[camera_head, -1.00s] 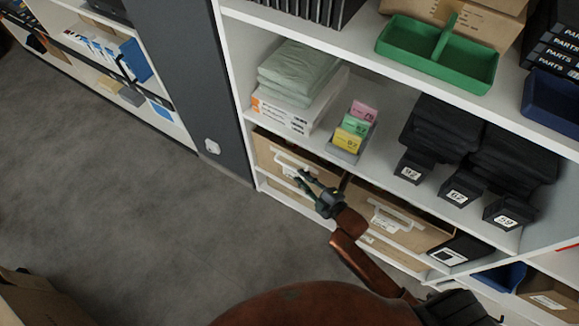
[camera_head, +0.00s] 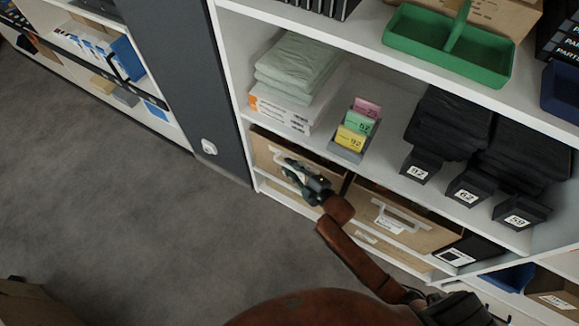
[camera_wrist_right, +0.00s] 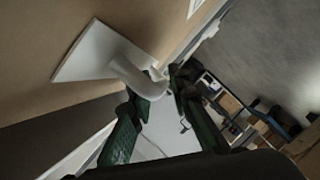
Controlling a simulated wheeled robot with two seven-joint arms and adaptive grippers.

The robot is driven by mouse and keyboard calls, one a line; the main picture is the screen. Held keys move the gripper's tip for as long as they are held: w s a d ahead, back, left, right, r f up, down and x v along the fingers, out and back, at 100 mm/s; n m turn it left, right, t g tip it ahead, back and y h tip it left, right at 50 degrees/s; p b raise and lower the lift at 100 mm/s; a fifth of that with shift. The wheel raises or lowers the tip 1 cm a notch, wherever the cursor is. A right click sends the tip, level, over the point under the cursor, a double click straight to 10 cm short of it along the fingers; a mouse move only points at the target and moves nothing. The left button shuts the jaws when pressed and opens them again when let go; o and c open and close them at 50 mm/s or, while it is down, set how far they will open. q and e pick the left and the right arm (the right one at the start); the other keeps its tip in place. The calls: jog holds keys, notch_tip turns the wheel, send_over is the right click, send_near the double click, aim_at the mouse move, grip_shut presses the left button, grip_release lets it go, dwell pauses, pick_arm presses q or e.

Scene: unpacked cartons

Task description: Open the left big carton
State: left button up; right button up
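My left gripper is not in view.
A second carton (camera_head: 375,212) with a white handle stands to the right on the same shelf. The shelf board (camera_head: 325,148) above carries folded cloths, small colored boxes and dark numbered bins. A grey post (camera_head: 185,60) stands left. The floor (camera_head: 130,210) in front is clear.

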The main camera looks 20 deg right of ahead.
jog(key=shift+c, duration=0.4)
grip_shut()
